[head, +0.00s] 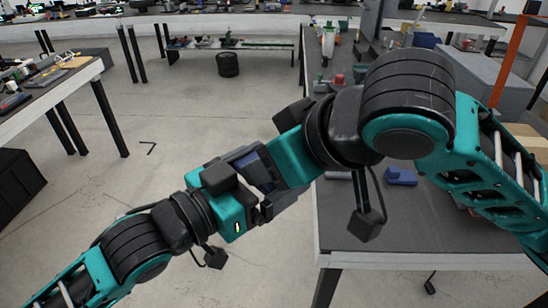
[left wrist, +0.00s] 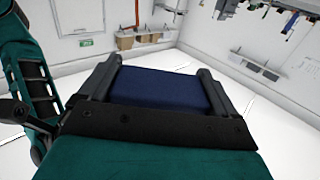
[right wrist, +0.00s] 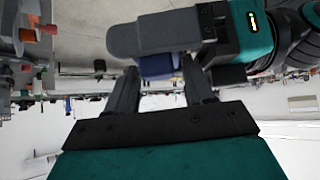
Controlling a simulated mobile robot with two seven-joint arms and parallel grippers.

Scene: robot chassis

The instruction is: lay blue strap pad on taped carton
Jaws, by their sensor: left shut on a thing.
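The blue strap pad (head: 258,170) is in the air left of the table, between my two grippers. My left gripper (head: 256,190) is shut on it; in the left wrist view the dark blue pad (left wrist: 160,90) fills the space between both fingers. My right gripper (head: 262,167) faces the left one. In the right wrist view its fingers (right wrist: 158,92) stand apart, with blue showing between and beyond them, partly hidden by a grey part. I cannot tell whether they touch the pad. A brown carton (head: 532,142) shows at the right, partly behind my right arm; no tape is clear.
The dark table (head: 440,225) lies below my right arm, with a blue block (head: 400,176) on it. A large grey box (head: 485,80), a red item (head: 339,79) and other small items stand farther back. Open floor (head: 200,110) lies left of the table.

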